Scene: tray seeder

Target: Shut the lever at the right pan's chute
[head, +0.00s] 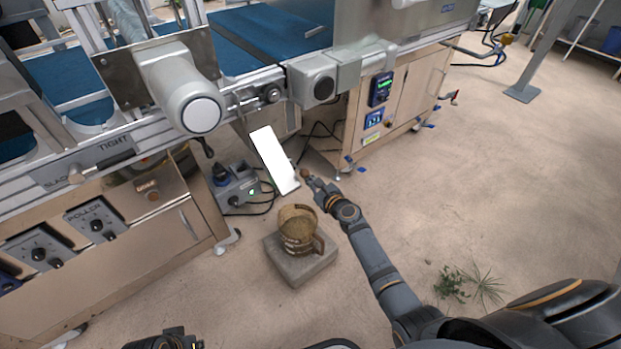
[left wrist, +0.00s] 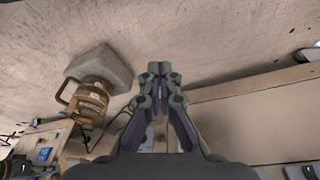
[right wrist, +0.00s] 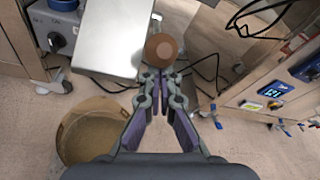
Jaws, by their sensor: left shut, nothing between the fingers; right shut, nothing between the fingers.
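The chute (head: 273,160) shows in the head view as a bright white sloping plate below the machine; it is the pale grey plate (right wrist: 112,35) in the right wrist view. A round brown knob (right wrist: 163,48), which looks like the lever's end, is at the chute's edge. The lever's arm is mostly hidden. My right gripper (head: 313,182) is shut and empty, its fingertips (right wrist: 160,73) just short of the knob; I cannot tell whether they touch. My left gripper (left wrist: 157,72) is shut and empty, away from the chute; only part of it shows at the head view's bottom edge.
A brown jug (head: 298,230) stands on a grey block (head: 301,268) on the floor below the chute. A grey control box (head: 236,188) with cables is left of the chute. A wooden cabinet (head: 345,125) stands behind. Floor to the right is mostly clear, with plant scraps (head: 480,285).

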